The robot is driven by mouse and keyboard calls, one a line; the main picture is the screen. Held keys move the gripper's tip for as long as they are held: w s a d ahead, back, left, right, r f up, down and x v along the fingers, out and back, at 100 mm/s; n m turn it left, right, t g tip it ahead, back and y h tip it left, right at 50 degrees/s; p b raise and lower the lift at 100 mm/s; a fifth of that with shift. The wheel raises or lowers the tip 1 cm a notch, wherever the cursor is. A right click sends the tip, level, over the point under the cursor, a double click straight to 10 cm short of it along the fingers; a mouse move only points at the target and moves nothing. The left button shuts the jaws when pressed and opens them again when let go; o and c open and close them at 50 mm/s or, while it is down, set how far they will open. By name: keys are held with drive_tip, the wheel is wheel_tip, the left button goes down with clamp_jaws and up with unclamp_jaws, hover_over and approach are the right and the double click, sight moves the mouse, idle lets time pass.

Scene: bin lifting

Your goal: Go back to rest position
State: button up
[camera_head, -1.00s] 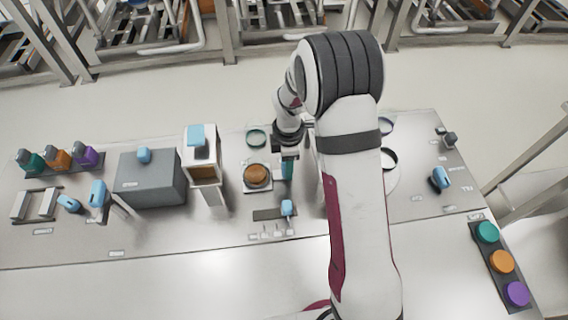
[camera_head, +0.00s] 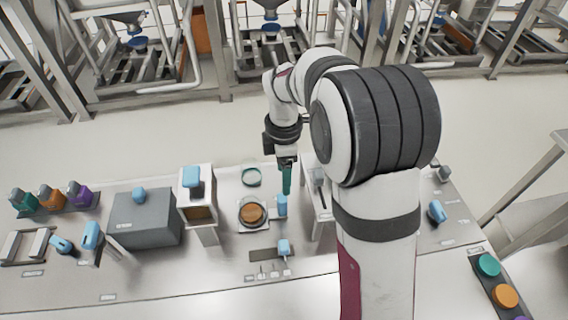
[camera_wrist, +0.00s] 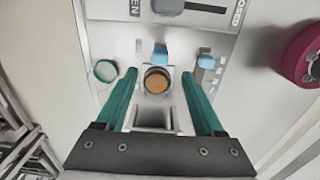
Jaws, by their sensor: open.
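My gripper (camera_head: 287,178) has teal fingers and hangs over the table, near the middle of the head view. In the wrist view its two fingers (camera_wrist: 165,85) are spread apart with nothing between them. In the head view this brown piece (camera_head: 252,214) is to the left of and below my gripper. A blue-handled part (camera_head: 282,205) stands just below my fingertips in the head view, apart from them as far as I can tell.
A grey box (camera_head: 146,218) and a white stand with a blue top (camera_head: 197,205) are to the left. A teal ring (camera_head: 251,177) lies behind the brown piece. Coloured round buttons (camera_head: 488,265) are at the right. Free floor lies behind the table.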

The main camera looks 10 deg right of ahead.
drive_tip(key=shift+r, duration=1.6)
drive_tip(key=s+r+m+y, duration=0.1)
drive_tip(key=s+r+m, duration=0.2)
drive_tip(key=s+m, duration=2)
drive_tip(key=s, duration=0.4)
drive_tip(key=shift+s+a+m+y, duration=0.3)
drive_tip(key=shift+s+a+y, duration=0.05)
drive_tip(key=shift+y, duration=0.05)
drive_tip(key=shift+r, duration=0.1)
